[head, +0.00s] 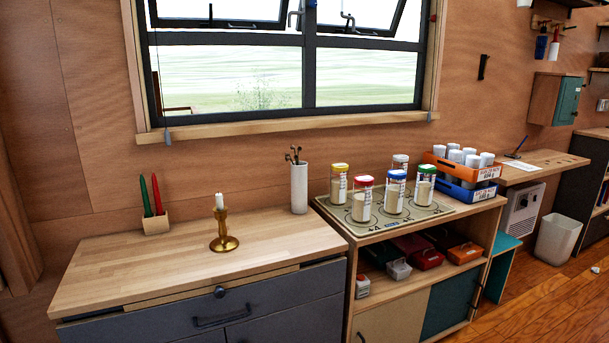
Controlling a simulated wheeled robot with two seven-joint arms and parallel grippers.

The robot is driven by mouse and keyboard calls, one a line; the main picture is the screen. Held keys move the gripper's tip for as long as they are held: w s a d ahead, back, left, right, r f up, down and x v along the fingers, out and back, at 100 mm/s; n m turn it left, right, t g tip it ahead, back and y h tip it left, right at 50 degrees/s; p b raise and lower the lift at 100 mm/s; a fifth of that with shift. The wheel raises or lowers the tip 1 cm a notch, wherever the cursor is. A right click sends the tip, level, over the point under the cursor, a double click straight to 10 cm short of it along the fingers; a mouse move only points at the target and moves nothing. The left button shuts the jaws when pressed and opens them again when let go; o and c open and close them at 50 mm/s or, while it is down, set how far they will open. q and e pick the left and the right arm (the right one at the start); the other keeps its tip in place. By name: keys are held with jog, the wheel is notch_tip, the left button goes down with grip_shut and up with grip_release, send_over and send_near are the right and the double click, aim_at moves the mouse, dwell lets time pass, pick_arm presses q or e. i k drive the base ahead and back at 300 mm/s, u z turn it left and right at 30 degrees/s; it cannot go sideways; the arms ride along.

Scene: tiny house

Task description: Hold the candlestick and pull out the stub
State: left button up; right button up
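A brass candlestick (223,236) stands upright on the wooden countertop, a little right of its middle. A short white candle stub (219,201) sits upright in its top. The stub's lower end is hidden inside the candlestick's cup. Neither of my grippers shows in the head view, so nothing of mine is seen touching the candlestick or the stub.
The countertop (130,273) is clear around the candlestick. A wooden holder (156,224) with a green and a red candle stands at the back left. A white vase (299,189) stands at the back right. Lidded jars stand on a mat (440,209) farther right.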

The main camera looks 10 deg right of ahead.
aim_at(219, 197)
jog(key=z, duration=1.35)
jog(key=i, duration=1.5)
jog(key=u, duration=0.7)
